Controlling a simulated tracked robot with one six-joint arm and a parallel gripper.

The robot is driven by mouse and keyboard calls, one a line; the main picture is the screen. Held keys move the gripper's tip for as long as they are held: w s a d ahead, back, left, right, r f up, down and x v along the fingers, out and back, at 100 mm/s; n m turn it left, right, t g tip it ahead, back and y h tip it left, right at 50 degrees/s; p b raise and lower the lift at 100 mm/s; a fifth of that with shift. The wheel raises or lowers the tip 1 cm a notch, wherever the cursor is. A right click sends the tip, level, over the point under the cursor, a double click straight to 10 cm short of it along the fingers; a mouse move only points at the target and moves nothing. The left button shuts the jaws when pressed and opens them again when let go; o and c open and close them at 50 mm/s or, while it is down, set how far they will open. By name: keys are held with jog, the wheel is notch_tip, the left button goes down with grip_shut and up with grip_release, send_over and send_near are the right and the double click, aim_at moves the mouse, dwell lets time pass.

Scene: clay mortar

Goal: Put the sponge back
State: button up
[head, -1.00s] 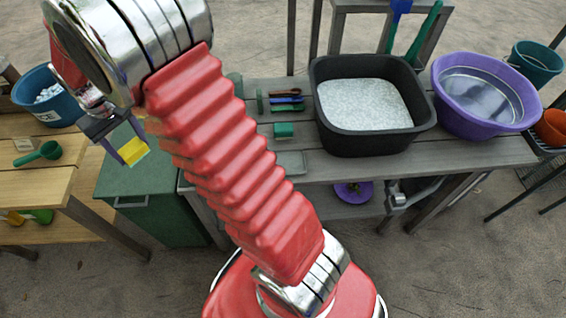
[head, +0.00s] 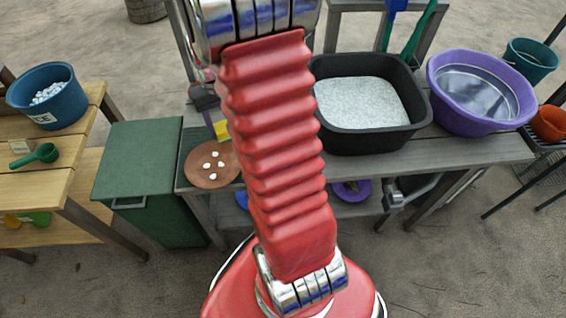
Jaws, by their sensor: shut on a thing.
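The yellow sponge (head: 221,130) shows just left of my red arm, above the left part of the grey work table (head: 450,149). My gripper (head: 213,117) is shut on the sponge and points down; the arm covers part of both. A brown round board (head: 202,177) with several white pebbles lies on the table's left end, below the sponge in the picture. The sponge looks held above the table; its exact height is hard to tell.
A black tub (head: 370,139) of pale grit and a purple basin (head: 449,104) of water stand on the table to the right. A green bin (head: 140,160) stands left of it. A blue bucket (head: 62,107) is on the wooden table. My arm hides the middle of the grey table.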

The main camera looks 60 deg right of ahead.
jog(key=s+d+f+m, duration=0.1)
jog(key=s+d+m, duration=0.1)
jog(key=s+d, duration=0.2)
jog(key=s+d+f+m, duration=0.1)
jog(key=s+d+m, duration=0.1)
jog(key=s, duration=0.9)
jog(key=shift+d, duration=0.85)
jog(key=shift+s, duration=0.1)
jog(key=shift+f, duration=2.85)
jog(key=shift+f, duration=0.1)
jog(key=shift+f, duration=2)
jog(key=o, duration=1.1)
jog(key=shift+f, duration=0.1)
